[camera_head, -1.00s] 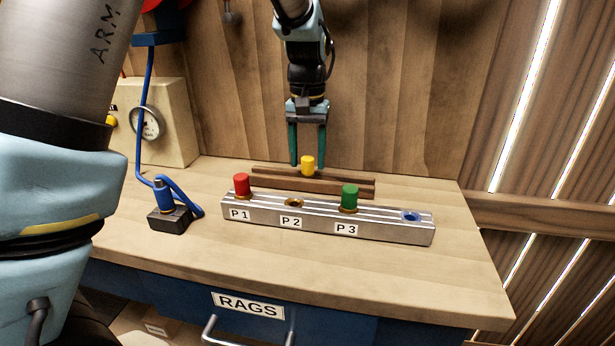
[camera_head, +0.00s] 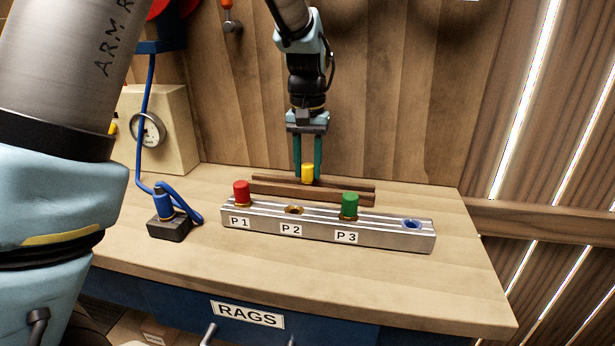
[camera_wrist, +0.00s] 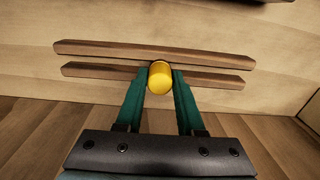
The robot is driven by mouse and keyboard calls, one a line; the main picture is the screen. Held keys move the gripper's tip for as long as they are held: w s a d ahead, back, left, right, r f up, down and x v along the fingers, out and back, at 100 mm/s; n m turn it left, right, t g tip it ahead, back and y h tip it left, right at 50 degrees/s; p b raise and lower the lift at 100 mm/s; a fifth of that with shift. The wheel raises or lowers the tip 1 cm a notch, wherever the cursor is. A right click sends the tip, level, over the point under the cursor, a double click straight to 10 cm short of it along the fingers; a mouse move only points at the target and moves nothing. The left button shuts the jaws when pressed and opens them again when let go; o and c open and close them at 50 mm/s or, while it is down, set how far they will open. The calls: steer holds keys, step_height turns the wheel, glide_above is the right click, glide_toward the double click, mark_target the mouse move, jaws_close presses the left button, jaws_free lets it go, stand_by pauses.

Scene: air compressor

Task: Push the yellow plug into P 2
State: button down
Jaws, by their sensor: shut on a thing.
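The yellow plug (camera_head: 308,172) stands upright at the wooden rack behind the metal block. My gripper (camera_head: 308,172) reaches down from above with a green finger on each side of it, shut on the plug. In the wrist view the fingertips also close on the yellow plug (camera_wrist: 160,80), between the two wooden strips. The metal block (camera_head: 380,233) lies in front, with labels P 1, P 2 and P 3. The P 2 hole (camera_head: 294,210) is empty, with a brass-coloured rim.
A red plug (camera_head: 241,192) stands at P 1 and a green plug (camera_head: 349,205) at P 3. The wooden rack (camera_head: 345,194) lies behind. A blue hose fitting (camera_head: 163,205) sits on a dark block at left.

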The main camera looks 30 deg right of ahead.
mark_target(307, 167)
steer(key=shift+r, duration=0.1)
stand_by(0.3)
steer(key=shift+r+p, duration=2.35)
steer(key=shift+r, duration=0.2)
steer(key=shift+r, duration=0.1)
steer(key=shift+r+p, duration=0.95)
steer(key=shift+p, duration=0.05)
steer(key=shift+s+a+f+b, duration=0.3)
steer(key=shift+s+f+b, duration=0.05)
steer(key=s+a+f+b, duration=0.1)
steer(key=s+a, duration=0.6)
steer(key=s, duration=0.2)
steer(key=shift+a+f, duration=0.25)
steer(key=shift+f, duration=0.15)
